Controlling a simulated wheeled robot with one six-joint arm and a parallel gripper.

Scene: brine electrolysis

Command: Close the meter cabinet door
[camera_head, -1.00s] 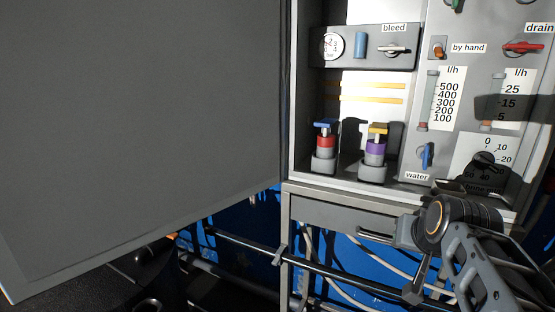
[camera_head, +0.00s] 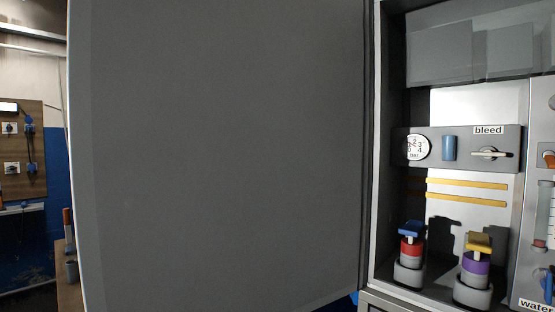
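The meter cabinet door (camera_head: 230,150) is a large flat grey panel filling the left and middle of the view. It stands wide open, hinged along the left side of the cabinet (camera_head: 385,200). The open cabinet shows a pressure gauge (camera_head: 418,148), a blue cylinder (camera_head: 449,148), a "bleed" lever (camera_head: 490,153), and two fittings inside: one with a red band and blue top (camera_head: 411,245), one with a purple band and yellow top (camera_head: 476,264). My gripper is not in view now.
Beyond the door's free edge at the left is a brown wall board (camera_head: 22,150) with small fittings. A wooden bench edge (camera_head: 68,285) with small upright items shows below it. A panel (camera_head: 540,130) with a flow tube and "water" label is cut off at the right.

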